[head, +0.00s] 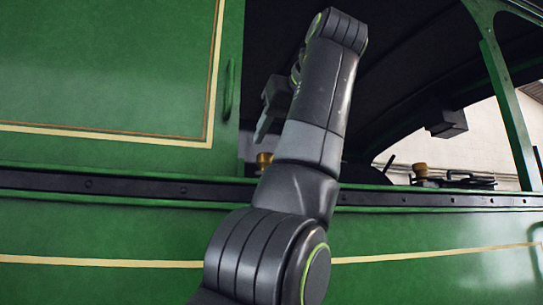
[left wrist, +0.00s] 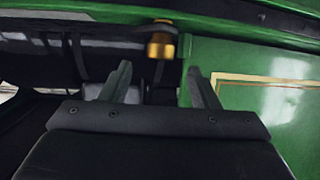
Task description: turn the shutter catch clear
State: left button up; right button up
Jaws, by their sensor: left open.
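My left gripper (head: 268,112) is in front of the dark cab opening, beside the edge of the green panel, with its arm rising from the bottom of the head view. In the left wrist view the left gripper (left wrist: 158,70) is open, its two fingers apart with nothing between them. A brass knob (left wrist: 160,44) shows beyond the fingertips, roughly in line with the gap, and apart from them. In the head view a brass knob (head: 264,159) shows low in the opening, below the gripper. I cannot tell which part is the shutter catch. My right gripper is not in view.
The green panel (head: 100,70) with a cream line and a green handle (head: 229,90) borders the opening on the left. A riveted dark rail (head: 110,186) runs below. Another brass knob (head: 420,169) and a green post (head: 508,110) are at the right.

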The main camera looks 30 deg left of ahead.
aim_at(268, 154)
pick_arm(q)
jog(key=p+x, duration=0.1)
jog(key=x, duration=0.4)
jog(key=shift+w+a+f, duration=0.1)
jog(key=shift+w+a, duration=0.1)
jog(key=shift+a, duration=0.05)
jog(key=shift+s, duration=0.1)
jog(key=shift+c, duration=0.4)
jog(key=c, duration=0.9)
